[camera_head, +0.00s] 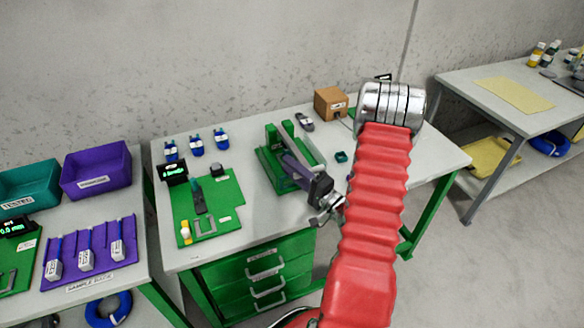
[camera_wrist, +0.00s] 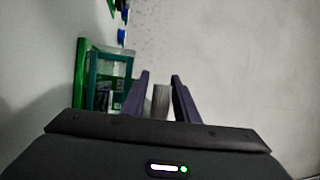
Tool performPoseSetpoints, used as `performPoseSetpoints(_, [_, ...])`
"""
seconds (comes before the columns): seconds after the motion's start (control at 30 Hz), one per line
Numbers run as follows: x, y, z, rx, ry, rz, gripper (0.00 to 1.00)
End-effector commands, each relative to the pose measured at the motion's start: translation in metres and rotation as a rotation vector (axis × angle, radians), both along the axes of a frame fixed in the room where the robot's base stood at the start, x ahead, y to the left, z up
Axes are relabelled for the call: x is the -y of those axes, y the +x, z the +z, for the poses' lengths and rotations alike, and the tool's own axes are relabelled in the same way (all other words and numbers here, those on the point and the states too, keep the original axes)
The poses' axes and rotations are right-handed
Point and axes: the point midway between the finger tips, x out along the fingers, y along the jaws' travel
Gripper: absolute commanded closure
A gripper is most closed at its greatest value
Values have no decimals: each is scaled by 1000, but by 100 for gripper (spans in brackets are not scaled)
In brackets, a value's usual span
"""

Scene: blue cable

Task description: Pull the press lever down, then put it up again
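The green press (camera_head: 269,156) stands on the back middle of the grey workbench, with upright green parts. My gripper reaches in from the right, its purple fingers (camera_head: 296,169) pointing left over the press. In the wrist view my gripper (camera_wrist: 162,76) is open, its two fingers apart. A grey bar (camera_wrist: 160,101) shows between them with gaps on both sides; I cannot tell whether it is the press lever. A green and teal frame (camera_wrist: 93,75) shows left of the fingers. In the head view my fingers partly hide the press, and the lever cannot be made out clearly.
On the same bench, a green board (camera_head: 225,198) with small tools lies left of the press. A brown box (camera_head: 330,103) stands behind, right of the press. A side bench with purple bin (camera_head: 97,168) is left; another table (camera_head: 560,100) is right.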

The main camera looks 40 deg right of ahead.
Motion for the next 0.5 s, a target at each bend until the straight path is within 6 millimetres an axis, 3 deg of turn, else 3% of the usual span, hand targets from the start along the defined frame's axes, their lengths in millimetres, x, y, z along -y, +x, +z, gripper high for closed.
performPoseSetpoints(0.37, [0, 0, 0, -1, 0, 0, 100])
performPoseSetpoints(0.5, [0, 0, 0, -1, 0, 0, 100])
